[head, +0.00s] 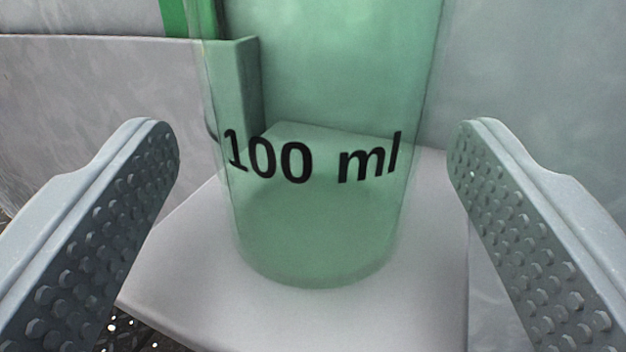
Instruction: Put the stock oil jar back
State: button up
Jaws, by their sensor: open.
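A clear green-tinted jar (325,220) marked "100 ml" in black stands upright on a pale shelf or pedestal (190,290), in the middle of the head view. Its top is cut off by the upper edge of the picture. No other label on it shows, so I cannot tell whether it is the stock oil jar. My gripper (313,150) is open, with one studded finger on each side of the jar. There is a clear gap between each finger and the jar.
A grey panel or box wall (90,95) stands behind on the left, with a green upright strip (175,18) above it. A pale wall (540,80) is behind on the right. A dark perforated floor (130,330) shows at the lower left, below the shelf's edge.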

jog(key=s+p, duration=0.2)
jog(key=s, duration=0.5)
jog(key=shift+s+d+f, duration=0.2)
jog(key=shift+s+f, duration=0.05)
jog(key=shift+s, duration=0.15)
jog(key=shift+d+f, duration=0.1)
